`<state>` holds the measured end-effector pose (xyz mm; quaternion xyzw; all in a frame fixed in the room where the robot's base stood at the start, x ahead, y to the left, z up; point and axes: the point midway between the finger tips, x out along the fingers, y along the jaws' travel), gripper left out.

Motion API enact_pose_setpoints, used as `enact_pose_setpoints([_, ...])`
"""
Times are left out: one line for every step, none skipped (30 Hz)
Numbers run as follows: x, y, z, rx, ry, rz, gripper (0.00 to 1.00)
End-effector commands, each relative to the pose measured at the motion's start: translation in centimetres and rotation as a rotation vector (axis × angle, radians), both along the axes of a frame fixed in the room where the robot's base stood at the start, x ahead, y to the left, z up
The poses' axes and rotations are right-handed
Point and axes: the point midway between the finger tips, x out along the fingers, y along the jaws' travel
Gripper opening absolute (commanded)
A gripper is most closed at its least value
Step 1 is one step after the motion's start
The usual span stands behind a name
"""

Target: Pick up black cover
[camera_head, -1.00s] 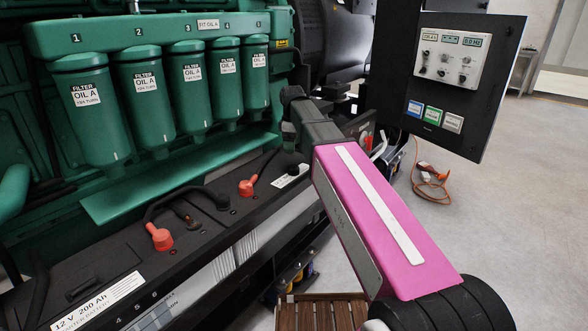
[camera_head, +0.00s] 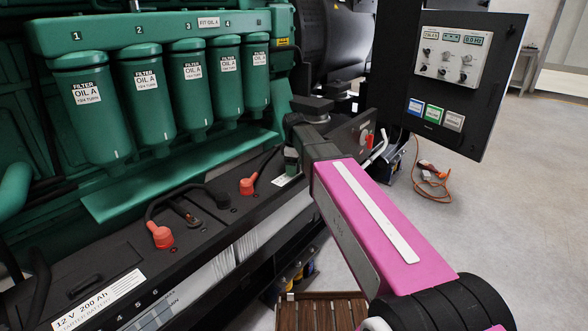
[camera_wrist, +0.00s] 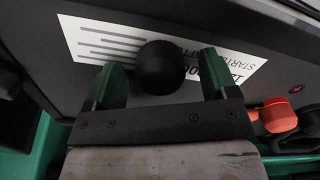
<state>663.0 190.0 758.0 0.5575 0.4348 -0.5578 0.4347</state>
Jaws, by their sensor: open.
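A round black cover (camera_wrist: 160,67) sits on the dark battery top in the wrist view, partly over a white label (camera_wrist: 95,40). My gripper (camera_wrist: 160,72) has its two green fingers apart, one on each side of the cover. I cannot tell whether either finger touches it. In the head view my gripper (camera_head: 291,160) is low over the far end of the battery top, beside the white label there. The black cover between the fingers is hidden in that view.
A red terminal cover (camera_head: 247,186) and another black cap (camera_head: 220,199) with cables stand nearby on the battery top (camera_head: 115,262). A second red cover (camera_head: 162,237) is nearer. Green oil filters (camera_head: 190,85) hang behind. A black control panel (camera_head: 465,75) stands at the right.

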Motion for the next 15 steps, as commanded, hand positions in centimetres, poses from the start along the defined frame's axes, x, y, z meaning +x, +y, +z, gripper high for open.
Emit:
enact_pose_setpoints([-0.01, 0.00, -0.25, 0.000, 0.000, 0.000, 0.79])
enact_pose_setpoints([-0.01, 0.00, -0.29, 0.000, 0.000, 0.000, 0.79])
enact_pose_setpoints([0.00, 0.01, -0.30, 0.000, 0.000, 0.000, 0.79])
enact_pose_setpoints([0.00, 0.01, -0.29, 0.000, 0.000, 0.000, 0.79])
enact_pose_setpoints([0.00, 0.01, -0.28, 0.000, 0.000, 0.000, 0.79])
enact_pose_setpoints([0.00, 0.01, -0.27, 0.000, 0.000, 0.000, 0.79])
enact_pose_setpoints([0.00, 0.01, -0.26, 0.000, 0.000, 0.000, 0.79])
enact_pose_setpoints([0.00, 0.01, -0.26, 0.000, 0.000, 0.000, 0.73])
enact_pose_setpoints([0.00, 0.01, -0.26, 0.000, 0.000, 0.000, 0.60])
enact_pose_setpoints([0.00, 0.01, -0.25, 0.000, 0.000, 0.000, 0.50])
enact_pose_setpoints([-0.01, 0.01, -0.25, 0.000, 0.000, 0.000, 0.40])
enact_pose_setpoints([0.00, 0.01, -0.25, 0.000, 0.000, 0.000, 0.27])
enact_pose_setpoints([0.00, 0.01, -0.25, 0.000, 0.000, 0.000, 0.26])
enact_pose_setpoints([0.00, 0.01, -0.25, 0.000, 0.000, 0.000, 0.26])
enact_pose_setpoints([0.00, 0.01, -0.25, 0.000, 0.000, 0.000, 0.26])
